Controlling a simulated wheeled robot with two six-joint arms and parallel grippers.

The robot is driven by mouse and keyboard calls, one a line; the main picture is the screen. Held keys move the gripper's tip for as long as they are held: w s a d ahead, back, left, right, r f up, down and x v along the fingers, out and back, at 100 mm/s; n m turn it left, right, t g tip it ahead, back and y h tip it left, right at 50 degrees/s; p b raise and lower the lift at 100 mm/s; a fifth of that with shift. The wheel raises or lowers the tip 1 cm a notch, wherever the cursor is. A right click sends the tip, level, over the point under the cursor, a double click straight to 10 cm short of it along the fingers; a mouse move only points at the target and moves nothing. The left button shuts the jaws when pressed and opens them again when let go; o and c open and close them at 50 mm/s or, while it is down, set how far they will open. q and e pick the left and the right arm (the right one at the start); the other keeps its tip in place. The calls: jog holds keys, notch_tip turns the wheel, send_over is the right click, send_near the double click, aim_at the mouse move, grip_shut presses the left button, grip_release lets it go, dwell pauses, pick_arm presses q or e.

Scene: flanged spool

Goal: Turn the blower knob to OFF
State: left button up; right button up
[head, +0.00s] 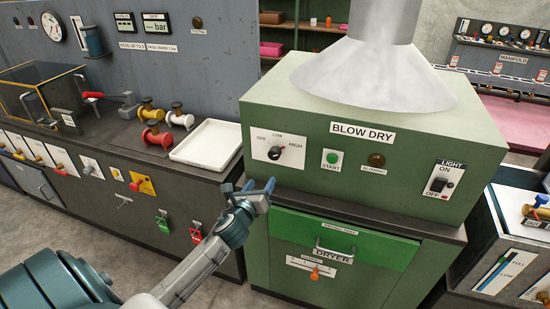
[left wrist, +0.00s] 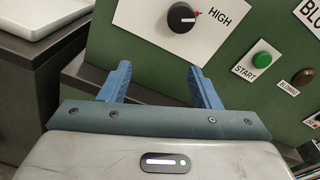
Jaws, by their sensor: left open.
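The blower knob (head: 274,154) is a round black dial on a white plate on the green BLOW DRY cabinet. The plate reads OFF at left, LOW at top and HIGH at right. In the left wrist view the knob (left wrist: 181,18) is at the top, and its white line and red mark point right, towards HIGH. My left gripper (head: 258,187) is in front of the cabinet, below and a little left of the knob. My right gripper is in neither view.
A green START button (head: 332,158), an amber lamp (head: 376,160) and a LIGHT switch (head: 440,184) are right of the knob. A white tray (head: 208,144) stands left of the cabinet. The DRYER drawer handle (head: 334,252) sticks out below.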

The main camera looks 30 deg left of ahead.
pick_arm(q)
jog(key=m+t, duration=0.1)
send_near(273, 156)
jog(key=p+x, duration=0.2)
jog(key=x, duration=0.7)
jog(key=shift+w+r+p, duration=0.1)
jog(key=shift+p, duration=0.25)
jog(key=shift+w+a, duration=0.25)
jog(key=shift+w, duration=0.4)
jog(key=shift+m, duration=0.3)
jog(key=shift+c, duration=0.5)
jog(key=c, duration=0.9)
